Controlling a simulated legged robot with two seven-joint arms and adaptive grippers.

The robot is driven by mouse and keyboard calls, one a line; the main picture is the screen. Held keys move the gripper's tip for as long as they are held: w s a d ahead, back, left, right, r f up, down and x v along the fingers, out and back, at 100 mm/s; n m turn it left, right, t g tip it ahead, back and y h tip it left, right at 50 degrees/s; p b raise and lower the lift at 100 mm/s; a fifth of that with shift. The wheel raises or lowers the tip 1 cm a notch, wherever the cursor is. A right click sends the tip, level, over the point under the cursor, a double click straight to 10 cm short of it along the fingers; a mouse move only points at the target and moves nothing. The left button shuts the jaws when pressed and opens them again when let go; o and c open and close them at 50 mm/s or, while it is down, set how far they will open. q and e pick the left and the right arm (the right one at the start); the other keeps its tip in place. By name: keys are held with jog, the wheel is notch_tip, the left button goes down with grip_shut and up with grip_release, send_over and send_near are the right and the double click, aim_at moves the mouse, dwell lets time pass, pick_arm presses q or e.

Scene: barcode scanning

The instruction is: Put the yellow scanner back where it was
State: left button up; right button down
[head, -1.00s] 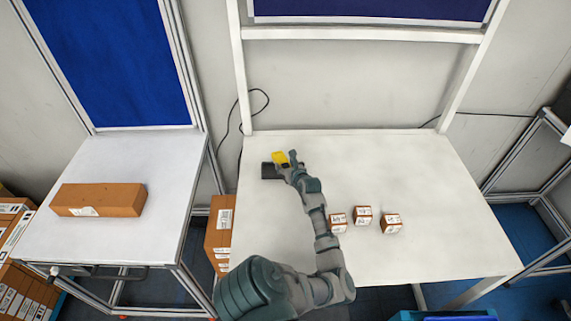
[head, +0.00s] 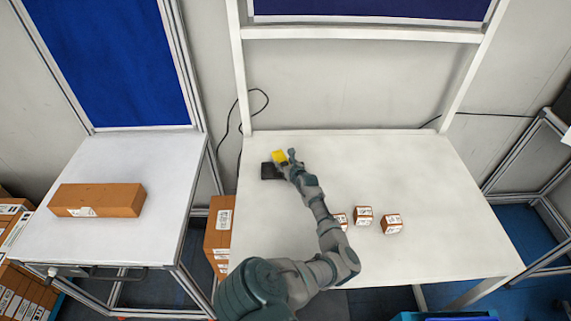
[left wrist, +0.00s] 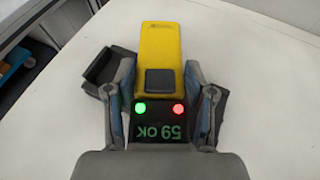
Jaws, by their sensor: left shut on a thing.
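The yellow scanner (head: 279,157) is over the left back part of the white table. In the left wrist view the scanner (left wrist: 160,52) shows its yellow body, a black display reading "59 OK", and a green and a red light. My left gripper (head: 289,163) is shut on the scanner, with a finger on each side of it in the left wrist view (left wrist: 165,95). A black holder (head: 269,171) sits on the table just beside the scanner. In the left wrist view the holder (left wrist: 108,68) is left of the scanner, partly hidden by a finger. My right gripper is out of view.
Three small brown boxes (head: 363,215) with labels stand on the white table (head: 420,180). A long brown box (head: 97,200) lies on the side table at the left. The table's right half is mostly clear.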

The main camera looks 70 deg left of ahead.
pick_arm(q)
jog(key=shift+a+f, duration=0.1)
jog(key=shift+f, duration=0.35)
jog(key=o, duration=1.3)
jog(key=shift+o, duration=0.2)
jog(key=shift+d+r, duration=0.1)
jog(key=shift+d, duration=0.1)
jog(key=shift+r, duration=0.2)
jog(key=v, duration=1.2)
jog(key=shift+r+p, duration=0.45)
jog(key=shift+a+f, duration=0.15)
